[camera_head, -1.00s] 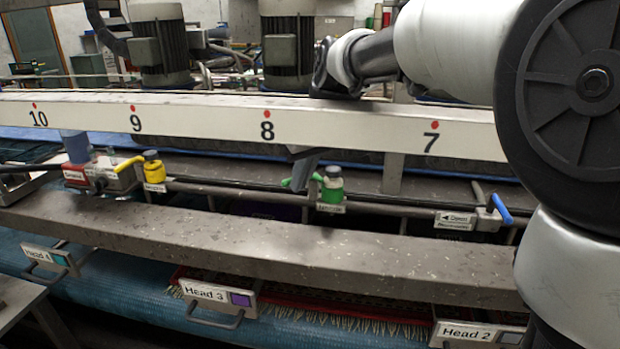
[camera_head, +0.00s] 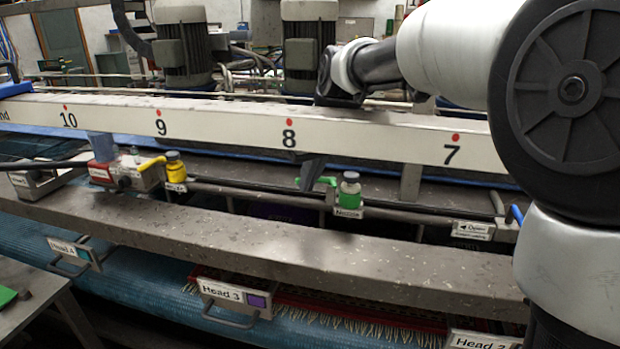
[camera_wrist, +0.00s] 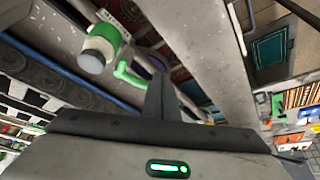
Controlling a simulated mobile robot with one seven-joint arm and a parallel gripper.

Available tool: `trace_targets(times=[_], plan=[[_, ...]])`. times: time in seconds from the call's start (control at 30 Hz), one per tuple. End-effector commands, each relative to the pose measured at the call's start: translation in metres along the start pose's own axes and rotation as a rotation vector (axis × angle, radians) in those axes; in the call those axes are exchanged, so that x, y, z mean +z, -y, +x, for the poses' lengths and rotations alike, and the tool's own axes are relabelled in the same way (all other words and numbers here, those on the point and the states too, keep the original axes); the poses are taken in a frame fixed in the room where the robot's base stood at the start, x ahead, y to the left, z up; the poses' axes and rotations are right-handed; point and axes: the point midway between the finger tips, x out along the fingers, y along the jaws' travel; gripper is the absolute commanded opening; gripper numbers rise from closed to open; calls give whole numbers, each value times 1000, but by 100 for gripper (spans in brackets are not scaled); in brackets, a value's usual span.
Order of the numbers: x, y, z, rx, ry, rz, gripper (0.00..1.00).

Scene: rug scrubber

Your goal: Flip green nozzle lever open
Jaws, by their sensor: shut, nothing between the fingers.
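The green nozzle (camera_head: 348,198) with its pale cap stands on the pipe below the number 8 in the head view. Its green lever (camera_head: 326,181) sticks out to the left and passes partly behind my gripper (camera_head: 309,184), with a small green bit showing on the finger's left. In the wrist view, the nozzle (camera_wrist: 104,43) is at upper left and the lever (camera_wrist: 131,76) runs up to the left side of my gripper (camera_wrist: 161,78). My gripper is shut and empty, its fingers together and pointing down beside the lever. I cannot tell whether they touch.
A yellow nozzle (camera_head: 174,166) is on the same pipe to the left. A blue handle (camera_head: 516,214) is at the right. A grey beam (camera_head: 250,238) lies in front.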

Motion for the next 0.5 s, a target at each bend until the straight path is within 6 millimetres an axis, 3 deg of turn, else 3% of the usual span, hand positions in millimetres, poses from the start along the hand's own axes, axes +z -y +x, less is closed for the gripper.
trace_targets(times=[0.33, 0.5], plan=[[-4, 1, -2, 0, -9, -2, 0], [-14, 1, -22, 2, -16, -3, 0]])
